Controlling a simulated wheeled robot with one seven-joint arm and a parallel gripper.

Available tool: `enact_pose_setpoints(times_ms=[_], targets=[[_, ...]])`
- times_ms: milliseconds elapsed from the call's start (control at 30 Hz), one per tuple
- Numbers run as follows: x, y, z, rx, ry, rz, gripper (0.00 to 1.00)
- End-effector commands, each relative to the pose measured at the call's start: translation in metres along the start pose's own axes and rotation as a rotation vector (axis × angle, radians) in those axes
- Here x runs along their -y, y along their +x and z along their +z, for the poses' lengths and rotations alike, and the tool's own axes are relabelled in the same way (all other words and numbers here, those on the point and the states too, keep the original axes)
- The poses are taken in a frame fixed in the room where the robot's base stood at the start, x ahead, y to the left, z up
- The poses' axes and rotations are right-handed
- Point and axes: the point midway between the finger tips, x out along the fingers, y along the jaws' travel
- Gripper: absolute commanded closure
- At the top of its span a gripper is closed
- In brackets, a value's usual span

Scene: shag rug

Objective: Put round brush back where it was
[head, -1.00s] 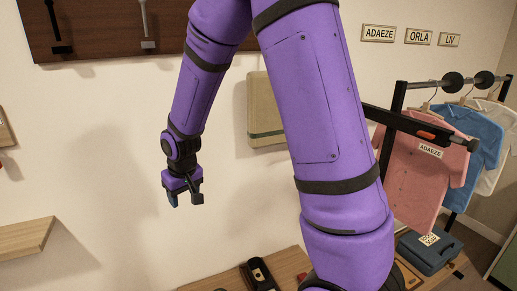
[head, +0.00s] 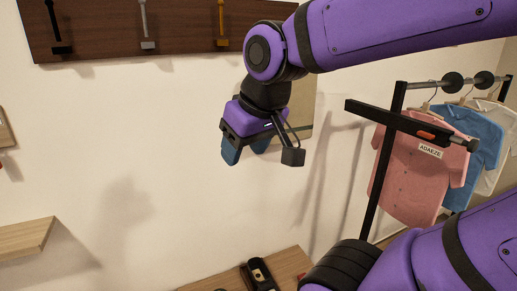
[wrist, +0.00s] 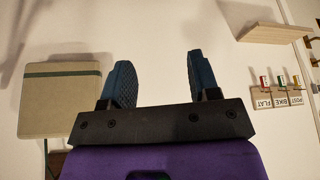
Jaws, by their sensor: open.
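No round brush can be made out in either view. My gripper (head: 258,150) is open and empty, held in front of the wall in the middle of the head view. Its two blue ridged fingers stand apart in the wrist view (wrist: 160,80), with only bare wall between them. A dark object (head: 258,274) lies on a wooden surface (head: 288,262) at the bottom of the head view; I cannot tell what it is.
A dark board (head: 110,25) with hanging black, grey and orange pieces is at top left. A beige panel (wrist: 60,108) hangs on the wall. A shelf (wrist: 272,35) and labelled key hooks (wrist: 277,97) are at right. A rail holds shirts (head: 415,185).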

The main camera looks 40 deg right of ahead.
Motion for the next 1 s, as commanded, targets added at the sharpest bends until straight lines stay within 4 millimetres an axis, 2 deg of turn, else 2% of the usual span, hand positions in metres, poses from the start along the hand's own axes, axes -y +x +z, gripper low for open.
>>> enact_pose_setpoints(times_ms=[100, 267, 1000], targets=[[-0.001, -0.014, 0.017, -0.019, 0.003, 0.0, 0.44], [-0.001, -0.02, 0.028, -0.025, 0.003, -0.001, 0.44], [-0.001, -0.021, 0.028, -0.025, 0.003, -0.001, 0.44]])
